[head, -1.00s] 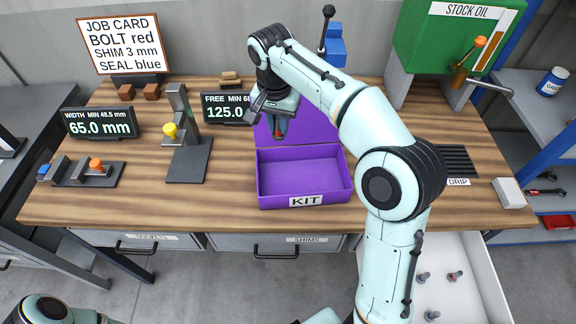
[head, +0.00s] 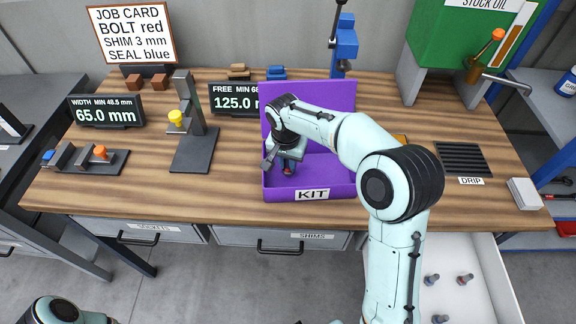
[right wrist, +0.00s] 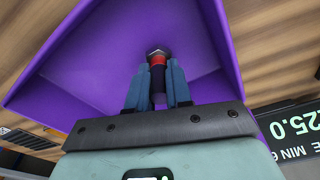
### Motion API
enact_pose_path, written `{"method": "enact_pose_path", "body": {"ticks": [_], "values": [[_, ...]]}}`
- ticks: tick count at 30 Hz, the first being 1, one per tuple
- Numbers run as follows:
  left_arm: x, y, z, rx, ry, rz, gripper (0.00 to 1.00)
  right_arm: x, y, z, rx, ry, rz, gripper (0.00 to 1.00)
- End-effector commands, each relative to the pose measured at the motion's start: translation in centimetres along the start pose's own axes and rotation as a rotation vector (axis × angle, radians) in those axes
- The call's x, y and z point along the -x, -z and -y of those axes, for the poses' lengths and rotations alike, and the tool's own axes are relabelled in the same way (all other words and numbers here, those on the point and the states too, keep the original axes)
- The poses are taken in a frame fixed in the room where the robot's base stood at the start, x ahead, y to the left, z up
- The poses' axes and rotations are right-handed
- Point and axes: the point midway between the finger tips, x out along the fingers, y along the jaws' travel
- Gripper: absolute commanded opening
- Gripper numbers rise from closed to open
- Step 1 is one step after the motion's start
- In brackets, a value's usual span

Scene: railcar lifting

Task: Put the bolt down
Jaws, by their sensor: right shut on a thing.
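The bolt (right wrist: 158,68) is dark with a red band and a grey head, seen in the right wrist view. My right gripper (right wrist: 158,92) is shut on its shank, with the head pointing away from the gripper. In the head view my right gripper (head: 287,170) is inside the left part of the purple kit box (head: 340,191), low near its floor. Whether the bolt touches the floor I cannot tell. The job card (head: 131,35) reads bolt red, shim 3 mm, seal blue. My left gripper is out of view.
The box's raised lid (head: 330,96) stands behind it. A gauge stand (head: 193,145) with a yellow knob is to the left, and a display (head: 233,99) is behind. A drip grate (head: 462,158) and white block (head: 524,193) lie right. The wood between stand and box is clear.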

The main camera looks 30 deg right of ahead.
Motion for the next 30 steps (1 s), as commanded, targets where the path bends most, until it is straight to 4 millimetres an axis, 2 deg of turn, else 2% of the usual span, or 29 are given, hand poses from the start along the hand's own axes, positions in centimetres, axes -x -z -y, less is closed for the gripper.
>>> {"method": "enact_pose_path", "body": {"ticks": [1,4,16,17,19,30], "values": [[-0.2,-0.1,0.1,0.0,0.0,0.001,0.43,-0.9,-0.2,0.0,0.0,-0.002,0.002,0.0],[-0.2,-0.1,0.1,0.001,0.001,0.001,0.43,-1.6,-0.2,0.0,0.0,0.001,0.0,0.0],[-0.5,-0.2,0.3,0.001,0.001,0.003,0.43,-2.1,-0.3,0.0,0.0,0.001,0.0,0.0],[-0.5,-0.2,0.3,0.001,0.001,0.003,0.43,-2.1,-0.3,0.0,0.0,0.0,0.0,0.23],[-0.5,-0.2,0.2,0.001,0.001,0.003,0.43,-2.0,-0.3,0.0,0.0,0.0,0.0,0.45],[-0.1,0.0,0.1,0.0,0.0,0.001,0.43,-1.5,-0.2,0.1,0.0,0.002,-0.001,0.45]]}}
